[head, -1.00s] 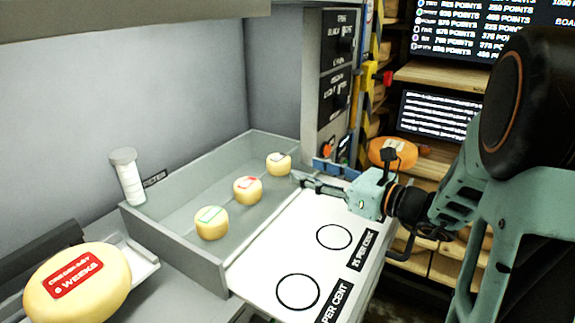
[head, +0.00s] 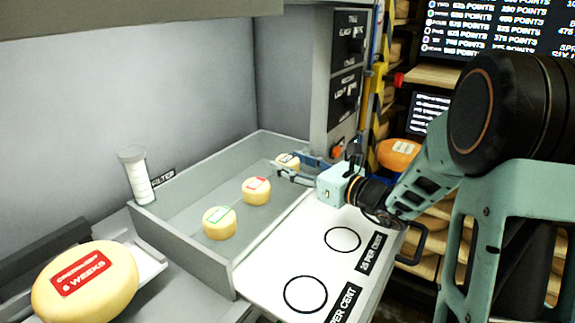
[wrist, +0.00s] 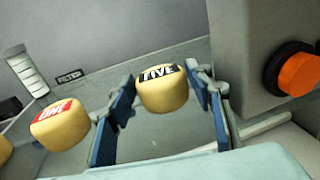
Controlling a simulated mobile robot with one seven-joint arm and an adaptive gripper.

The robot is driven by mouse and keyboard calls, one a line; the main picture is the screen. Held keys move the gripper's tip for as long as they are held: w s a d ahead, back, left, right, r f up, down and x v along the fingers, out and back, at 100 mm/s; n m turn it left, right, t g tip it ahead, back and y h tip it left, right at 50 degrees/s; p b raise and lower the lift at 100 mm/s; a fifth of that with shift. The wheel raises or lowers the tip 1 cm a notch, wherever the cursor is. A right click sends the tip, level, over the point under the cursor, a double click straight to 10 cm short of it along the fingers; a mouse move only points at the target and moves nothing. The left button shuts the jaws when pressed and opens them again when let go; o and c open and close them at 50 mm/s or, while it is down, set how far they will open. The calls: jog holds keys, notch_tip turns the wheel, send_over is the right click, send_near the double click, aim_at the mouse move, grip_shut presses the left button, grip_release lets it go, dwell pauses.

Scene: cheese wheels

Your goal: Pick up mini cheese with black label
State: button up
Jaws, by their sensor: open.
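The mini cheese with the black label (wrist: 162,92) shows in the wrist view, its label reading "FIVE". It sits in the grey tray (head: 182,248) at the far end, and in the head view this cheese (head: 287,160) is partly hidden by my gripper. My gripper (wrist: 160,110) is open, with its blue-padded fingers on either side of this cheese; I cannot tell whether they touch it. In the head view my gripper (head: 288,170) reaches in over the tray's right wall.
A red-labelled mini cheese (head: 256,191) and a green-labelled one (head: 219,223) stand nearer in the tray. A large cheese (head: 85,283) sits front left. A white board (head: 325,265) with circles lies right of the tray. An orange button (wrist: 292,72) is right of my gripper.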

jog(key=shift+w+a+f, duration=0.1)
jog(key=shift+w+a, duration=0.4)
jog(key=shift+w, duration=0.05)
jog(key=c, duration=0.9)
